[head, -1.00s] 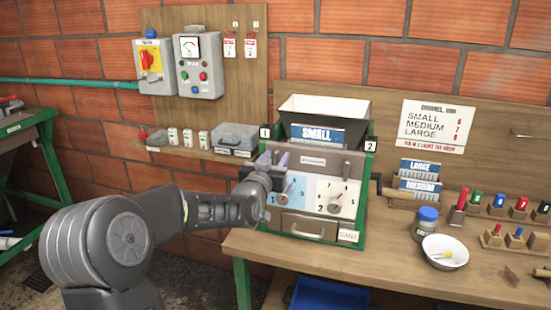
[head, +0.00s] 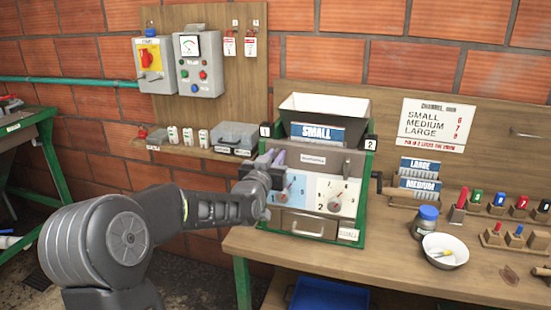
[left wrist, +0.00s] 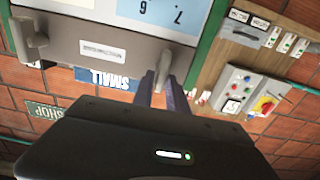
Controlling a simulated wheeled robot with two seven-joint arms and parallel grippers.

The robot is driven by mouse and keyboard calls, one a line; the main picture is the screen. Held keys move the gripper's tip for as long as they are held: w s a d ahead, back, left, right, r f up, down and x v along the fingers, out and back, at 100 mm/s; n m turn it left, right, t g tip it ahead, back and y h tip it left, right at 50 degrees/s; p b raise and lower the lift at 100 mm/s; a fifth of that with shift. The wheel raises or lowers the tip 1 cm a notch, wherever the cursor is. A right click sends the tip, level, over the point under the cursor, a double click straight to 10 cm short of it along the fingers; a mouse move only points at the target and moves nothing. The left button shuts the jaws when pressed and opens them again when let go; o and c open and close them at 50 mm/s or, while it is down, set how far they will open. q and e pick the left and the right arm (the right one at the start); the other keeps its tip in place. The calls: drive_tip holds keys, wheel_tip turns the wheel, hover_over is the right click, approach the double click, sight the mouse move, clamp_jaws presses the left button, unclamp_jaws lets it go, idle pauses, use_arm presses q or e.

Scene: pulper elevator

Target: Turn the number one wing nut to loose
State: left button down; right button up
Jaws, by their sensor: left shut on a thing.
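The pulper (head: 318,222) is a green-framed box with a black hopper, a grey front bar and two dial plates. The number one wing nut is at the left end of the bar, below the "1" tag (head: 265,131). In the head view my gripper hides it; in the upside-down left wrist view it is a grey wing (left wrist: 164,66) between my fingertips. My left gripper (head: 273,158) is shut on it, its purple fingers also showing in the left wrist view (left wrist: 160,93). The number two wing nut (head: 346,170) stands at the bar's right end. My right gripper is out of view.
The left dial (head: 288,188) and right dial (head: 335,195) sit just below the bar. A shelf (head: 190,150) with small boxes is on the left. On the bench to the right are a blue-lidded jar (head: 426,222), a white bowl (head: 445,250) and several coloured pegs.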

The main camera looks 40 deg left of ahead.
use_arm(q)
drive_tip(key=n+b, duration=0.5)
drive_tip(key=b, duration=0.1)
drive_tip(key=a+f+n+b, duration=0.1)
drive_tip(key=n+b, duration=0.4)
drive_tip(key=b, duration=0.2)
drive_tip(key=n+b, duration=0.5)
drive_tip(key=b, duration=0.2)
drive_tip(key=shift+s+a+f, duration=0.15)
drive_tip(key=shift+s+f, duration=0.05)
drive_tip(key=shift+f+n+b, duration=0.1)
drive_tip(key=shift+n+b, duration=0.25)
drive_tip(key=shift+n, duration=0.55)
idle(0.9)
drive_tip(key=c, duration=1.4)
unclamp_jaws()
drive_tip(key=shift+o, duration=0.2)
